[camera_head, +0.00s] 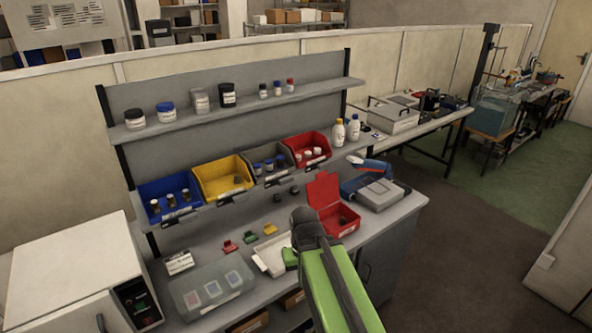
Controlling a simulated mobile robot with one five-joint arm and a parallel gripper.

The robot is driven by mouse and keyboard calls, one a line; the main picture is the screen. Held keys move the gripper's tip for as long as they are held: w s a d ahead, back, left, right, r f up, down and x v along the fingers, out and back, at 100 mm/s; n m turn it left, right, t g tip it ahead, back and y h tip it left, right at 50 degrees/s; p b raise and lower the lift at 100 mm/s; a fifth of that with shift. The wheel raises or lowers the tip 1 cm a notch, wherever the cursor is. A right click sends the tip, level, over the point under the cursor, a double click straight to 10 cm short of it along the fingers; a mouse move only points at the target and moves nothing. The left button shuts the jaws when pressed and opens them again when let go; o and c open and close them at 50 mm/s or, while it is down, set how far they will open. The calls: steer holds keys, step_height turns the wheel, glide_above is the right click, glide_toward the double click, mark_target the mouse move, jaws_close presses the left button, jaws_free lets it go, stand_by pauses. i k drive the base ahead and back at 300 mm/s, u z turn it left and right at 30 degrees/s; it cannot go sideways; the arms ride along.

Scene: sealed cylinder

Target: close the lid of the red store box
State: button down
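The red store box (348,221) stands on the bench, left of the blue-and-grey device. Its red lid (323,190) is open and stands up at the box's back left. Part of the box's left side is hidden behind my arm. My green and dark arm reaches up from the bottom of the view to just left of the box. My gripper (291,257) shows only as a small green part at the arm's left, over the white tray. Its fingers are not clear, so I cannot tell whether it is open or shut.
A white tray (265,262) lies left of my arm. A clear-lidded case (205,308) is further left. A blue-and-grey device (376,190) stands right of the box. Coloured bins (222,172) line the shelf behind. Small red, green and yellow pieces (250,237) lie on the bench.

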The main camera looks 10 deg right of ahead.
mark_target(323, 191)
steer(key=z, duration=0.1)
steer(key=i, duration=1)
steer(key=u, duration=0.1)
